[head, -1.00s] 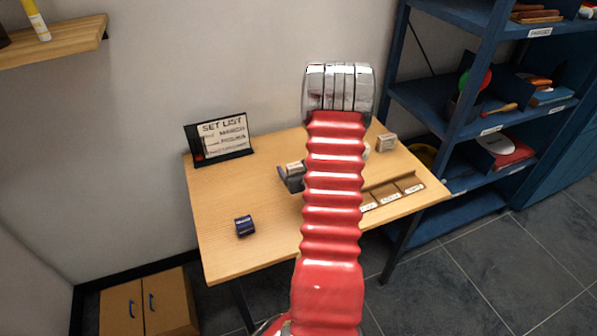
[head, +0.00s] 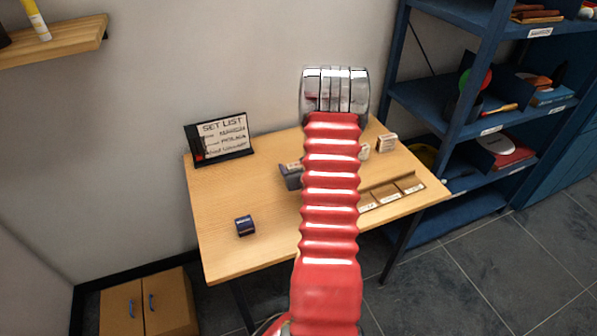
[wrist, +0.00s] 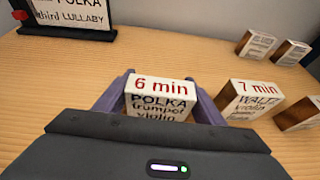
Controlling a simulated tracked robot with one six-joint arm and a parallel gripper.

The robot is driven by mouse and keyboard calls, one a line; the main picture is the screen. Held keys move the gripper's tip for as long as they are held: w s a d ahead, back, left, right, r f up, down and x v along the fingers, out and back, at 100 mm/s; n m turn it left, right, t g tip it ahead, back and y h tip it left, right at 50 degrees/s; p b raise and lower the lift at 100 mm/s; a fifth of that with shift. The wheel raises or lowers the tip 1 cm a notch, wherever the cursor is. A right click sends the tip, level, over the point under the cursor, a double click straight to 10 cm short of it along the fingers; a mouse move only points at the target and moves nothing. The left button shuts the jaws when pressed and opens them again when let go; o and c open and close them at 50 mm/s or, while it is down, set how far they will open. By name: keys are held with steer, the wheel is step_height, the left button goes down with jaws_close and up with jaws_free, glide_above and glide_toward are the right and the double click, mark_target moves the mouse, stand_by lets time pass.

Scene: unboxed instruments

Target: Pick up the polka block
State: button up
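The polka block (wrist: 160,98) is a small pale block marked "6 min", "POLKA", "trumpet" and "violin". In the wrist view it stands between the two purple fingers of my gripper (wrist: 160,92). The fingers flank its left and right sides. I see no clear gap, but cannot tell whether they press on it. The lower part of the block is hidden by the gripper body. In the head view, a dark finger of my gripper (head: 290,178) shows on the table, left of my red arm, which hides much of that spot.
The waltz block (wrist: 256,102), marked "7 min", stands just right of the right finger. More pale blocks (wrist: 256,44) stand farther right. A set list sign (head: 222,138) stands at the back left. A dark blue item (head: 244,225) lies front left. A slotted tray (head: 390,196) sits at right.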

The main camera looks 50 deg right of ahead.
steer(key=c, duration=0.7)
steer(key=shift+o, duration=0.2)
steer(key=shift+r, duration=0.1)
step_height(320, 180, up, 10)
stand_by(0.3)
